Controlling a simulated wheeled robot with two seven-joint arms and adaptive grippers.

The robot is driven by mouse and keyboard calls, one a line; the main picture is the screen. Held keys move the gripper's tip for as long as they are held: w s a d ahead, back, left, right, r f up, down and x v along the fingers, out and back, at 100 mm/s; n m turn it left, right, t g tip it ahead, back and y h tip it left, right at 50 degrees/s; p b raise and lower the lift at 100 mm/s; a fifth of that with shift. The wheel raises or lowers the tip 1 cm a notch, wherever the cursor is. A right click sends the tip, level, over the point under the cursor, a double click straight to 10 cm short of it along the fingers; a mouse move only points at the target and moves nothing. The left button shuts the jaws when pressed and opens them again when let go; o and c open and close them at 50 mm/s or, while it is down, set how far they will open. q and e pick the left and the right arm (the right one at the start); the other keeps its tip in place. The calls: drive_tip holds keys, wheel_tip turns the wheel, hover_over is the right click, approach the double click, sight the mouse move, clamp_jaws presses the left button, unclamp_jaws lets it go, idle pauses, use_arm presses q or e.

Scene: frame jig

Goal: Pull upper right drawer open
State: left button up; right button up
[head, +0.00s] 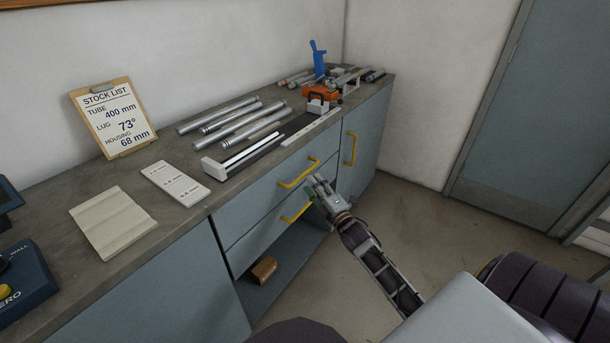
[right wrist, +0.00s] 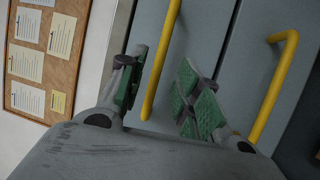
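The upper drawer (head: 262,196) has a grey-blue front and a yellow bar handle (head: 297,174); it looks flush with the cabinet. My right gripper (head: 315,187) is in front of the drawers, near the right end of that handle. In the right wrist view my right gripper (right wrist: 160,92) is open, its green-padded fingers apart. A yellow handle (right wrist: 162,60), apparently the upper drawer's, shows between the fingers; I cannot tell if they touch it. The lower drawer handle (head: 296,213) is just below and also shows in the right wrist view (right wrist: 274,88). My left gripper is not in view.
The worktop (head: 171,222) holds metal tubes (head: 238,122), an orange clamp (head: 320,92) and a stock list clipboard (head: 113,117). A cabinet door handle (head: 350,149) is right of the drawers. A brown block (head: 264,269) lies on the open shelf below. The floor at right is clear.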

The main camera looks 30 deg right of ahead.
sight(305, 172)
drive_tip(key=w, duration=0.4)
drive_tip(key=w+r, duration=0.1)
drive_tip(key=w, duration=0.1)
drive_tip(key=shift+w+b, duration=0.1)
drive_tip(key=shift+b, duration=0.2)
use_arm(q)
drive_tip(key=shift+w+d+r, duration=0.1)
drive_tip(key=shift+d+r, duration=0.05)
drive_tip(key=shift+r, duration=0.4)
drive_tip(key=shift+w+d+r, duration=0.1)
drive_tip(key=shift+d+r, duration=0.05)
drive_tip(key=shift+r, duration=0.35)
use_arm(e)
drive_tip(key=shift+c, duration=0.2)
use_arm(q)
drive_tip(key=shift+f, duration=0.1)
use_arm(e)
clamp_jaws()
